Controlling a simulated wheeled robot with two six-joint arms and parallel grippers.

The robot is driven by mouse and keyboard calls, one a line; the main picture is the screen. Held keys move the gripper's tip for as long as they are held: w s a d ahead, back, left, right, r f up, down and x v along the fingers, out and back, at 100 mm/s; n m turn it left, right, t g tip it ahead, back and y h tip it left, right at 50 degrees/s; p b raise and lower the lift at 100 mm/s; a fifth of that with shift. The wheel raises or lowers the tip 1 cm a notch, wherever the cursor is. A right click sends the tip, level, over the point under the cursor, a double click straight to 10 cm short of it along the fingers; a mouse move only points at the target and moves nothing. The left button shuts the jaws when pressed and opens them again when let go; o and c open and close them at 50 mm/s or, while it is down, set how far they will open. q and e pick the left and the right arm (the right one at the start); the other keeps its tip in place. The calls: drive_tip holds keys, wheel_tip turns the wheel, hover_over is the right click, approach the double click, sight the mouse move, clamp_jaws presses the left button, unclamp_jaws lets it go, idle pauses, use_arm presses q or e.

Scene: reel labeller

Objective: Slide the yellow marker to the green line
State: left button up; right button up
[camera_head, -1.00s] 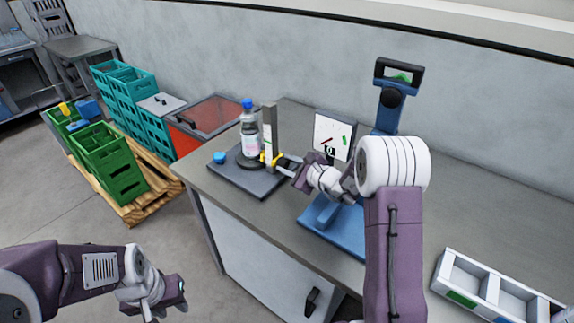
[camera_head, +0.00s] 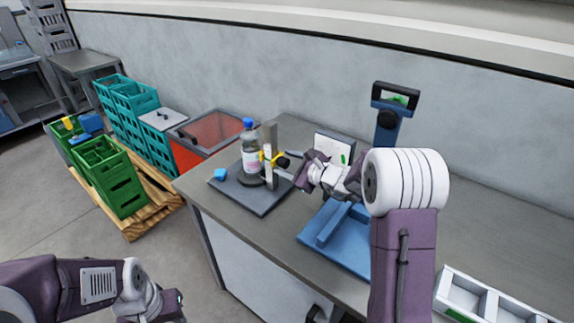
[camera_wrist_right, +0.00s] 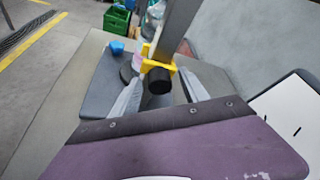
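The yellow marker (camera_head: 268,157) sits around the upright grey post (camera_head: 270,135), about halfway up. In the right wrist view the marker (camera_wrist_right: 156,66) shows with its black knob (camera_wrist_right: 159,82) facing me. My right gripper (camera_head: 290,164) is at the marker's right; its two fingers (camera_wrist_right: 160,95) are spread on either side of the knob, with gaps showing. I cannot make out a green line on the post. My left gripper (camera_head: 172,303) is low at the left, partly cut off, its fingers unclear.
A bottle with a blue cap (camera_head: 250,152) stands left of the post on a dark base plate (camera_head: 263,205), near a blue knob (camera_head: 219,174). A blue stand (camera_head: 345,250) and a white panel (camera_head: 325,143) are at the right. A white divided tray (camera_head: 480,297) lies at the lower right.

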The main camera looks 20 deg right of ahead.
drive_tip(key=v, duration=0.9)
drive_tip(key=shift+b, duration=0.3)
drive_tip(key=s+a+r+n+g+y+p, duration=0.1)
drive_tip(key=s+a+n+g+y+p, duration=0.1)
drive_tip(key=a, duration=0.4)
drive_tip(key=s+a+r+n+g+y+p, duration=0.1)
drive_tip(key=s+a+r+n+g+p, duration=0.15)
drive_tip(key=a, duration=0.35)
drive_tip(key=s+a+f+n+g+h+p, duration=0.1)
drive_tip(key=s+a+f+n+g, duration=0.1)
drive_tip(key=s+f+n+g, duration=0.3)
drive_tip(key=s+a+f+n+p, duration=0.1)
drive_tip(key=s+a+n, duration=0.15)
drive_tip(key=s, duration=0.35)
drive_tip(key=s+d+f+n+g+h, duration=0.1)
drive_tip(key=s+d+f+n+h, duration=0.3)
drive_tip(key=d+n, duration=0.1)
drive_tip(key=s+d+f+n+g+h, duration=0.1)
drive_tip(key=s+d+f+n+h, duration=0.2)
drive_tip(key=d+n, duration=0.3)
drive_tip(key=shift+s+d+f+n+h, duration=0.3)
drive_tip(key=shift+s+d+f+h, duration=0.1)
drive_tip(key=shift+s+d, duration=0.3)
